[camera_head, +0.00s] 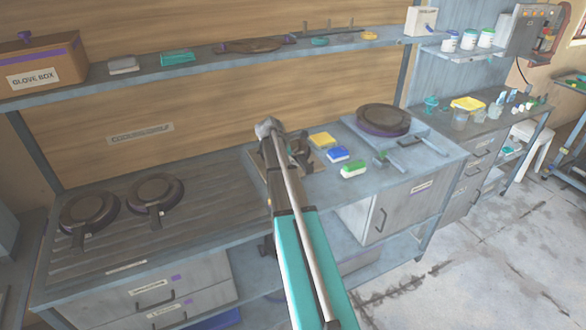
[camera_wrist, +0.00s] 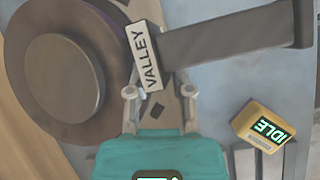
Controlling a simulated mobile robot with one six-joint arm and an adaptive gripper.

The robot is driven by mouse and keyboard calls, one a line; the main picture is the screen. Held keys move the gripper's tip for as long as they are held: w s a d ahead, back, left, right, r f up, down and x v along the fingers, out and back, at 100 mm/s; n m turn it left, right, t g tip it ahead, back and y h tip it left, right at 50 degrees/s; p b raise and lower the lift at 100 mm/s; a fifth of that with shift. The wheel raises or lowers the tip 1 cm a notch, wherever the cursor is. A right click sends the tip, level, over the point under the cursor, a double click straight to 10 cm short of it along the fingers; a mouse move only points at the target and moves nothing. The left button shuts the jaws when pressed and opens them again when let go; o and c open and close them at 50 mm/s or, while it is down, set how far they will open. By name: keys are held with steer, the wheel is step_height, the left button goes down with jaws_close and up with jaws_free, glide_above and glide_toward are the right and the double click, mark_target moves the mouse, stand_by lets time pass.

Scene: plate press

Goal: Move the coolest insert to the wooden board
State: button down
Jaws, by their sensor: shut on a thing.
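My gripper (camera_wrist: 160,97) is shut on the insert labelled VALLEY (camera_wrist: 62,78), at the handle end by its label. This insert is a dark round plate with a raised disc and a long handle running right in the wrist view. In the head view my arm mostly hides it. Two similar dark inserts, (camera_head: 89,212) and (camera_head: 155,193), lie on the dark grooved surface at the left. Another dark round piece (camera_head: 383,119) sits at the right end of the counter. A brown board edge (camera_head: 258,172) shows beside my arm; I cannot tell whether the held insert touches it.
Yellow (camera_head: 321,139), blue (camera_head: 338,154) and green (camera_head: 354,170) blocks lie right of my gripper. The yellow block's display reads IDLE in the wrist view (camera_wrist: 265,126). A shelf (camera_head: 210,66) with a glove box (camera_head: 42,62) spans the back. The grooved surface (camera_head: 190,232) has bare room.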

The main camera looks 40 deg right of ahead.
steer(key=shift+f+b, duration=1.3)
steer(key=shift+f, duration=0.4)
steer(key=c, duration=0.5)
jaws_free()
steer(key=p+v, duration=0.2)
steer(key=v, duration=0.1)
steer(key=shift+r+p, duration=0.2)
steer(key=shift+p, duration=0.2)
steer(key=p+v, duration=0.7)
steer(key=v, duration=0.2)
steer(key=shift+p, duration=0.3)
